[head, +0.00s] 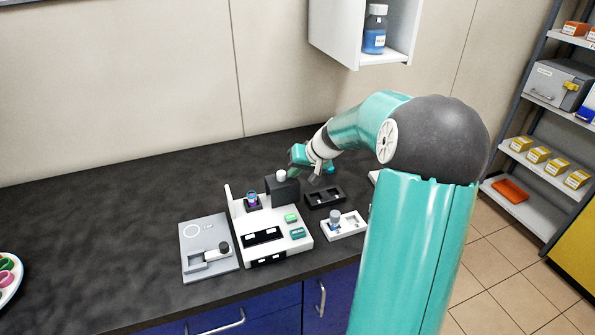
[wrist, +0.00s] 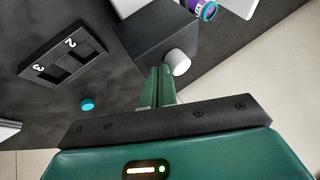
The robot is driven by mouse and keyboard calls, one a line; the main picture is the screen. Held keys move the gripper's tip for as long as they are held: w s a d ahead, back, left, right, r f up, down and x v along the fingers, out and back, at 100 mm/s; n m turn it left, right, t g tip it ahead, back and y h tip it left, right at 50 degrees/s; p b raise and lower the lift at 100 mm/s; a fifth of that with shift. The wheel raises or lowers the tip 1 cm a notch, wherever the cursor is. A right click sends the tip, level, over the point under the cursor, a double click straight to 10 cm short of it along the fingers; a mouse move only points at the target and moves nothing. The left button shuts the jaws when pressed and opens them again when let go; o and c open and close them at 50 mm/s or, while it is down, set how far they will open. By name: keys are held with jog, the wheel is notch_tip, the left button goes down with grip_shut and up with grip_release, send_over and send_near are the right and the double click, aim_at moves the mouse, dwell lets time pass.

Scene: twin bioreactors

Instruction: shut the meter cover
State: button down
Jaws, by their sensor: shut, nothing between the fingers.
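The meter (head: 274,238) is a white device on the dark counter, with green buttons and dark windows on its front. Its cover appears to be the dark grey block (head: 283,192) with a white knob, at the back right of the meter. In the wrist view the block (wrist: 150,38) and its white knob (wrist: 177,62) are close. A vial with a purple ring (head: 252,199) stands uncovered in the meter, left of the block; its top (wrist: 204,9) shows in the wrist view. My gripper (wrist: 160,70) is shut and empty, its fingertips right beside the knob; contact is unclear.
A black rack (head: 324,197) stands right of the block, and a white tray with a vial (head: 343,226) is in front of it. A grey plate device (head: 208,250) is left of the meter. A teal cap (wrist: 87,104) shows in the wrist view. A wall cabinet (head: 348,35) hangs above.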

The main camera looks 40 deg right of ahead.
jog(key=w+a, duration=0.1)
jog(key=a, duration=0.2)
jog(key=w+a, duration=0.1)
jog(key=a, duration=0.7)
jog(key=shift+w, duration=0.4)
jog(key=shift+a, duration=0.15)
